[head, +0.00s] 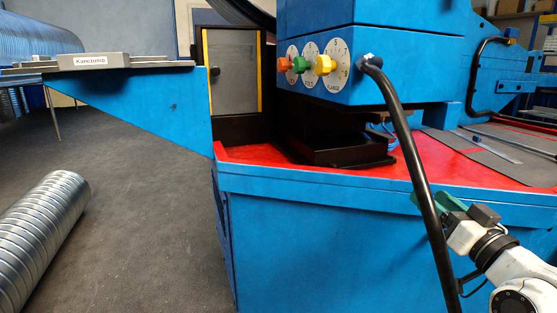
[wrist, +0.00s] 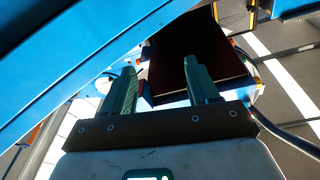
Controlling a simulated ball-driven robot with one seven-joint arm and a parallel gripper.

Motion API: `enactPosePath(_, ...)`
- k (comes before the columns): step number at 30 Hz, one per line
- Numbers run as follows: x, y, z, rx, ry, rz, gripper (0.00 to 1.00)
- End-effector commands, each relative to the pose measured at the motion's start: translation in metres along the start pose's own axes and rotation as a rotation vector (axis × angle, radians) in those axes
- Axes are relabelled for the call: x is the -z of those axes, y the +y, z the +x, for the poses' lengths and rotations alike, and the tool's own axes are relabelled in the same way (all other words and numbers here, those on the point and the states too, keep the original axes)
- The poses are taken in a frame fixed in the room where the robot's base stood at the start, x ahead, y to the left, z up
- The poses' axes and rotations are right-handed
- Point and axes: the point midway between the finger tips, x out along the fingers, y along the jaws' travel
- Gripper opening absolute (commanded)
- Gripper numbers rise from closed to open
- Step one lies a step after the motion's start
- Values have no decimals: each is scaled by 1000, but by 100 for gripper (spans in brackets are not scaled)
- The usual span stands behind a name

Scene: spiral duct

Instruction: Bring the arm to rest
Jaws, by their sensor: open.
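My gripper (head: 432,203) shows at the lower right of the head view, at the end of my white arm, in front of the blue machine's red-topped base. A black bent bar passes beside it in that picture. In the wrist view my gripper (wrist: 160,82) has its two green fingers apart, with nothing between them. Past the fingertips lies a dark tray-like box (wrist: 205,58). I cannot tell whether the fingers touch anything.
The blue machine (head: 340,235) fills the centre and right, with orange, green and yellow knobs (head: 323,65) on dials. The black bar (head: 415,170) runs down from it. A spiral duct (head: 40,235) lies at left. Grey floor (head: 140,200) between is clear.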

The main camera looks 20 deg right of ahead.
Motion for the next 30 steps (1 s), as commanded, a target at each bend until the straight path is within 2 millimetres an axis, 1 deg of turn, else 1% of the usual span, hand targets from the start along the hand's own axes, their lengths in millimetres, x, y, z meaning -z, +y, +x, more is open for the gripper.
enactPosePath(1,-37,-6,-4,-5,-95,10,60)
enactPosePath(2,-58,-9,-7,-10,-151,13,60)
enactPosePath(3,-85,-13,-13,-17,-226,15,60)
enactPosePath(5,-124,-20,-26,-25,-339,18,60)
enactPosePath(6,-150,-24,-36,-31,-415,17,60)
enactPosePath(8,-187,-31,-54,-39,-529,14,60)
enactPosePath(9,-210,-35,-68,-45,-606,11,60)
enactPosePath(11,-244,-41,-92,-54,-723,3,60)
enactPosePath(12,-265,-45,-109,-60,-801,-3,60)
enactPosePath(14,-294,-50,-139,-71,-921,-17,60)
enactPosePath(15,-311,-52,-159,-79,-997,-28,60)
enactPosePath(17,-333,-56,-190,-91,-1107,-47,60)
enactPosePath(18,-344,-57,-209,-98,-1174,-60,60)
enactPosePath(20,-358,-58,-237,-110,-1265,-80,60)
enactPosePath(21,-365,-58,-254,-118,-1321,-94,60)
enactPosePath(23,-374,-58,-279,-130,-1398,-114,60)
enactPosePath(24,-378,-58,-295,-138,-1447,-128,60)
enactPosePath(27,-386,-56,-332,-159,-1559,-164,60)
enactPosePath(29,-388,-55,-353,-173,-1624,-186,60)
enactPosePath(30,-382,-55,-360,-180,-1647,-195,60)
